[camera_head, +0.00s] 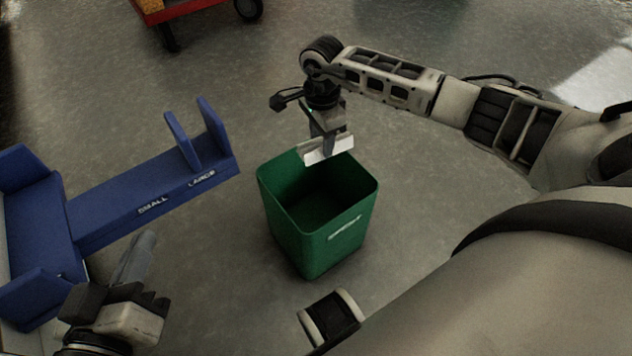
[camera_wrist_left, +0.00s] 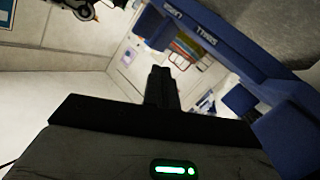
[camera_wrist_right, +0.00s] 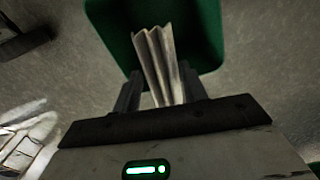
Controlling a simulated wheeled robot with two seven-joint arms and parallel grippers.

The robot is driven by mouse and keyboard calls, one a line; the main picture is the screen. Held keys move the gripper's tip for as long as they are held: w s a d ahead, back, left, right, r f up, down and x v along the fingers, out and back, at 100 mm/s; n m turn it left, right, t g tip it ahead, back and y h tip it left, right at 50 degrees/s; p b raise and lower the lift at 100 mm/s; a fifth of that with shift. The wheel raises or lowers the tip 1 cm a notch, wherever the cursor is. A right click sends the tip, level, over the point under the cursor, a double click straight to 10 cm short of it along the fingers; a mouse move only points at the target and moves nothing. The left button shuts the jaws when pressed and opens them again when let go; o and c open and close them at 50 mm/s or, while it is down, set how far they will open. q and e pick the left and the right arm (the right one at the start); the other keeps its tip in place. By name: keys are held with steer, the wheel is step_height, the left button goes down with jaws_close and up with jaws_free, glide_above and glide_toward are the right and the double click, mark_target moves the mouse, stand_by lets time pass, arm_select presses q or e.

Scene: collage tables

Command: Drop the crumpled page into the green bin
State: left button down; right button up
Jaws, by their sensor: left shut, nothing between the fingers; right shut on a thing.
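The green bin (camera_head: 340,240) stands on the floor in the middle of the head view, its top open and its inside dark. It also shows behind the page in the right wrist view (camera_wrist_right: 207,30). My right gripper (camera_head: 328,146) is shut on the crumpled page (camera_head: 318,155), a white folded sheet, over the bin's far rim. In the right wrist view the pleated page (camera_wrist_right: 160,62) stands out from between the fingers toward the bin. My left gripper (camera_head: 146,240) is shut and empty at the lower left, beside the blue rack; its closed fingers show in the left wrist view (camera_wrist_left: 161,88).
A blue rack (camera_head: 115,205) marked SMALL and LARGE reaches in from the left, with upright dividers near its end. A red cart (camera_head: 180,10) with dark wheels stands at the top. The floor around the bin is mostly clear.

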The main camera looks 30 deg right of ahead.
step_height(320, 180, down, 5)
steer(key=b, duration=0.3)
steer(key=shift+r, duration=0.2)
steer(key=shift+f+b, duration=0.35)
steer(key=shift+b, duration=0.15)
steer(key=shift+f, duration=0.25)
steer(key=o, duration=1)
arm_select(q)
steer(key=r+t, duration=0.1)
steer(key=w+r+m+t+h, duration=0.1)
steer(key=w+r+t, duration=0.1)
steer(key=r, duration=0.1)
arm_select(e)
steer(key=shift+o, duration=0.2)
steer(key=shift+r, duration=0.15)
step_height(320, 180, up, 6)
steer(key=p, duration=0.2)
steer(key=shift+r+p, duration=0.25)
steer(key=shift+p, duration=0.05)
arm_select(q)
steer(key=f+g+p, duration=0.1)
steer(key=s+f+g+y+p, duration=0.1)
steer(key=f, duration=0.1)
steer(key=s+f+g+p, duration=0.1)
steer(key=shift+a+f+n+y, duration=0.15)
steer(key=shift+f+n+y, duration=0.05)
steer(key=shift+n+y, duration=0.1)
arm_select(e)
step_height(320, 180, up, 9)
